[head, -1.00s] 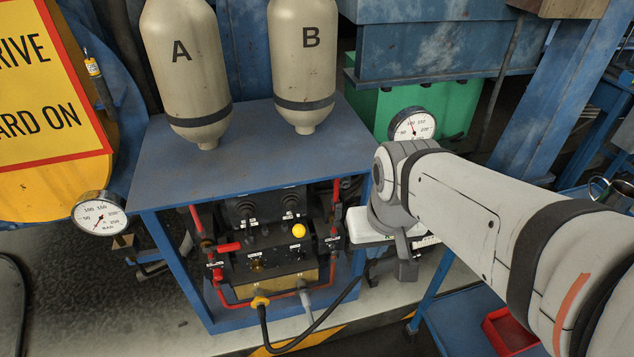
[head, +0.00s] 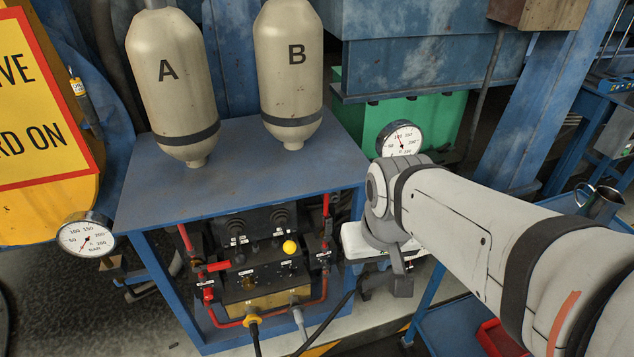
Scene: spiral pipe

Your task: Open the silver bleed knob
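The control panel (head: 262,277) sits inside the blue frame under the table top, with black knobs, a yellow ball knob (head: 290,247) and red levers. I cannot pick out the silver bleed knob for certain; the fittings are small and partly shaded. My gripper (head: 368,284) hangs below my wrist at the right of the frame, beside the panel and apart from the yellow knob. Its fingers are small, dark and partly hidden, so I cannot tell whether they are open or shut.
Tanks A (head: 172,85) and B (head: 289,75) stand above the blue table top (head: 240,175). Gauges flank it at left (head: 86,238) and right (head: 399,140). A metal mug (head: 602,203) stands at right.

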